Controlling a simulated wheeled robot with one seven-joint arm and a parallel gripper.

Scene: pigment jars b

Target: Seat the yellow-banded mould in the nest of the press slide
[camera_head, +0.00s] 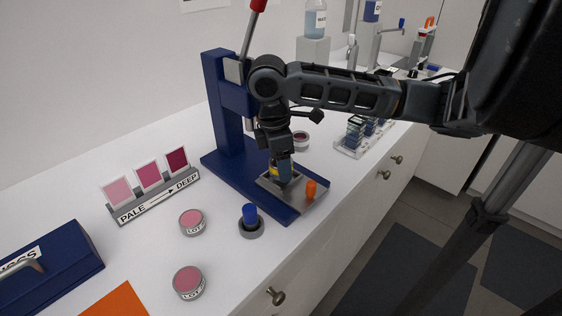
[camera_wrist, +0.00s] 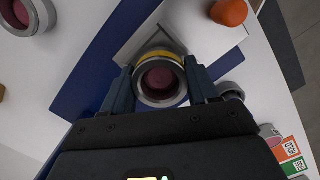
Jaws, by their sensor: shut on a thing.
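The yellow-banded mould (camera_wrist: 160,76) is a round metal cup with a yellow band and dark pink powder inside. My gripper (camera_wrist: 161,84) is shut on it, one finger on each side. In the head view my gripper (camera_head: 281,172) points down over the metal press slide (camera_head: 291,197), and a bit of the mould's yellow band (camera_head: 273,170) shows beside the fingers. The slide also shows in the wrist view (camera_wrist: 196,32), beyond the mould. The nest is hidden by the mould and fingers. I cannot tell whether the mould is in it or just above.
The blue press (camera_head: 228,125) has a red-tipped lever above my arm. An orange knob (camera_head: 310,188) stands on the slide's front. A blue-handled piece (camera_head: 250,216) and pink jars (camera_head: 192,222) are to the left. A clear rack (camera_head: 352,143) is at the right.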

